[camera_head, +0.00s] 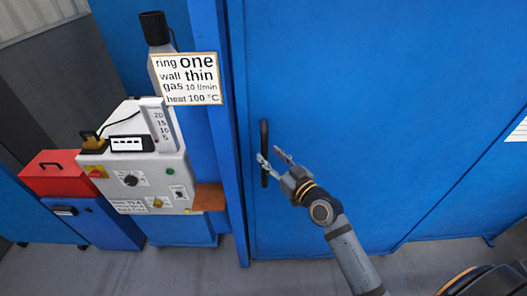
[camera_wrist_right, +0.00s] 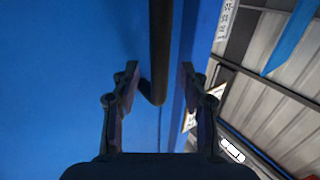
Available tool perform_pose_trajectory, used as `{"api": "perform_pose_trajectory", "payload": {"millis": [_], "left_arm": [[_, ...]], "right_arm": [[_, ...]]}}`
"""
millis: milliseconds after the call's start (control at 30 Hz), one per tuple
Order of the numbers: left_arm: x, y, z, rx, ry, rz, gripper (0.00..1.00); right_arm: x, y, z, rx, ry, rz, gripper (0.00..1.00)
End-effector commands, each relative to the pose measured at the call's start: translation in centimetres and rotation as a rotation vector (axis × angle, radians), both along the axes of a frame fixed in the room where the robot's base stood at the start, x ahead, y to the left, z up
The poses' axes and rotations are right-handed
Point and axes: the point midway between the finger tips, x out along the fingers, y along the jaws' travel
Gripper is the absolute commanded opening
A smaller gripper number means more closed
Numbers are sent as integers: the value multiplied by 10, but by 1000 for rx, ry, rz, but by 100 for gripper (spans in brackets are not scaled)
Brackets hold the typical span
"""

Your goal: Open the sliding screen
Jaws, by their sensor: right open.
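The sliding screen (camera_head: 350,90) is a large blue panel filling the middle and right of the head view. Its black vertical bar handle (camera_head: 264,140) is near the panel's left edge. My right gripper (camera_head: 272,157) is open at the handle's lower part, with one finger to each side in the head view. In the right wrist view, the handle (camera_wrist_right: 160,50) runs down between the open fingers (camera_wrist_right: 158,85), and I cannot tell whether either touches it. My left gripper is not in view.
Left of the screen stand a blue frame post (camera_head: 228,120), a grey control box (camera_head: 150,175) with dials, a white sign (camera_head: 187,79) and a red box (camera_head: 58,172) on a blue cabinet. Grey floor (camera_head: 215,270) is clear in front.

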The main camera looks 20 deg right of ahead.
Motion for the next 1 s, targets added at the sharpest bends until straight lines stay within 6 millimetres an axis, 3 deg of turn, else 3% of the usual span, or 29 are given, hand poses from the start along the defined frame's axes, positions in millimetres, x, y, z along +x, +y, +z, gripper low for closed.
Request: {"api": "perform_pose_trajectory", "payload": {"millis": [200,567,867,1000], "left_arm": [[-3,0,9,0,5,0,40],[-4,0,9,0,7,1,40],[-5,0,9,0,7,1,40],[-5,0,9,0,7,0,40]], "right_arm": [[31,10,3,3,1,1,44],[36,12,0,-2,2,2,43],[36,12,0,-2,2,2,2],[36,12,0,-1,2,1,0]]}}
